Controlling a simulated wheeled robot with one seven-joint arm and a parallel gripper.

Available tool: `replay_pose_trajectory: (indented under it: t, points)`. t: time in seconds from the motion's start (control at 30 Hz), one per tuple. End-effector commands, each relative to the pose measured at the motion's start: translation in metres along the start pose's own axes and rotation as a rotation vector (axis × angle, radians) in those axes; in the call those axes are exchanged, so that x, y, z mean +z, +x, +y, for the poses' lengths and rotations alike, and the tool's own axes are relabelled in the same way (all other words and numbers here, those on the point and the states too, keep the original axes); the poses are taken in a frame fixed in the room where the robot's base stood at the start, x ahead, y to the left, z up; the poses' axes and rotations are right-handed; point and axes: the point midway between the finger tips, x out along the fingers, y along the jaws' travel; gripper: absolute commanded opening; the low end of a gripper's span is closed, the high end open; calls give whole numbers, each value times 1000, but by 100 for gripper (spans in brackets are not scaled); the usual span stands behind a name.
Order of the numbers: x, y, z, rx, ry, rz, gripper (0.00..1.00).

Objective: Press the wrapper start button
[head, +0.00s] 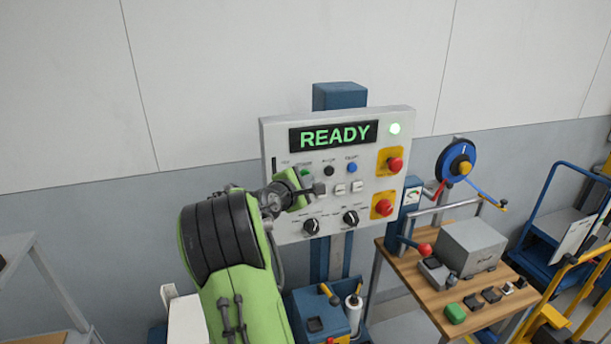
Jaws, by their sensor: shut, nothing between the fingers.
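The wrapper control panel (268,135) is a pale upright box with a lit READY display (335,135). A small green button (305,172), which looks like the start button, shows at the left of its upper button row, partly hidden by my gripper. My gripper (319,188) is shut and empty in front of the panel, its tip just below and right of the green button in the picture. I cannot tell whether the tip touches the panel. The small labels are too blurred to read.
A black button (328,170) and a blue button (351,168) sit right of the green one. Dark knobs (351,217) are below. A wooden table (405,266) with equipment stands at right.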

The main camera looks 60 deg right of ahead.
Motion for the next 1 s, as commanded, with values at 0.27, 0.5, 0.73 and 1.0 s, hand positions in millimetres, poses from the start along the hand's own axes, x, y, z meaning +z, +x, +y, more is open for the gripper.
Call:
replay_pose_trajectory:
  t: [0.27, 0.5, 0.73, 1.0]
  points:
    - [-1, 2, 1, 0, 0, 0, 0]
    - [-2, 4, 3, 0, 1, 0, 0]
    - [-4, 6, 4, 0, 0, 0, 0]
    - [-5, 7, 5, 0, 1, 0, 0]
